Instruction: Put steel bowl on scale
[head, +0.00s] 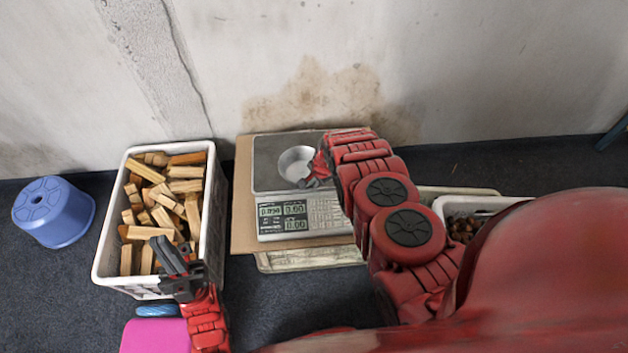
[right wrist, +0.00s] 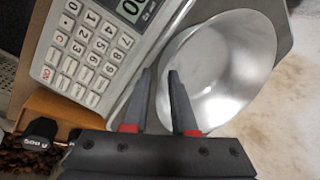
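The round steel bowl (head: 296,164) sits on the metal plate of the scale (head: 262,184), and its right side is partly hidden by my right gripper in the head view. My right gripper (head: 314,180) is at the bowl's lower right edge. In the right wrist view the fingers of my right gripper (right wrist: 160,72) stand apart, on either side of the near wall of the bowl (right wrist: 235,70). A gap shows between the fingers. The scale's keypad (right wrist: 85,50) is beside them. My left gripper (head: 172,256) is over the front right of the wood crate, away from the bowl.
A white crate (head: 104,240) of wood pieces stands left of the scale. A blue tub (head: 55,212) is at far left. A pink object (head: 155,337) lies at the front. A white container (head: 455,201) of chestnuts is at right, partly behind my arm. A wall stands behind.

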